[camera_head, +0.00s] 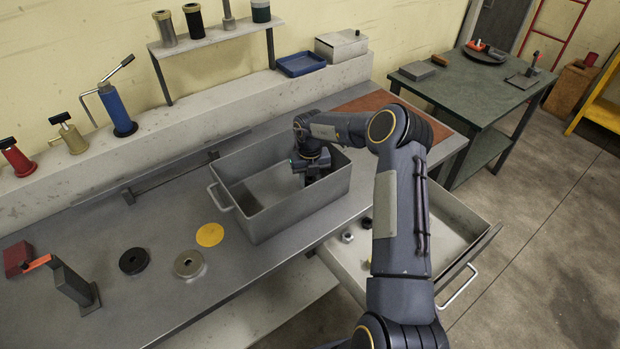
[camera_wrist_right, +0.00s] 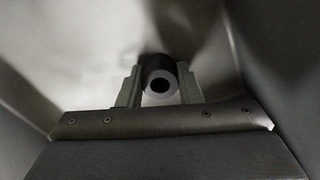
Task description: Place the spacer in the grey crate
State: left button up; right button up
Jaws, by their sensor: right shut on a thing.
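The grey crate (camera_head: 290,216) stands on the metal bench, open at the top, with a handle at its left end. My right gripper (camera_head: 312,178) reaches down inside the crate near its right end. In the right wrist view my right gripper (camera_wrist_right: 158,88) is shut on the spacer (camera_wrist_right: 158,72), a dark short cylinder with a round hole facing the camera. Smooth grey crate walls surround it there. Whether the spacer touches the crate floor cannot be told. In the head view the spacer is hidden by the gripper and wrist. My left gripper is not in view.
An open drawer (camera_head: 452,222) with several small parts juts out below the crate. A yellow disc (camera_head: 209,235), a black ring (camera_head: 134,261) and a metal ring (camera_head: 189,264) lie left of the crate. A clamp-like post (camera_head: 75,285) stands at front left. A shelf (camera_head: 215,36) runs behind.

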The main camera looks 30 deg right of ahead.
jog(key=o, duration=1.1)
jog(key=shift+f, duration=0.1)
jog(key=shift+c, duration=0.2)
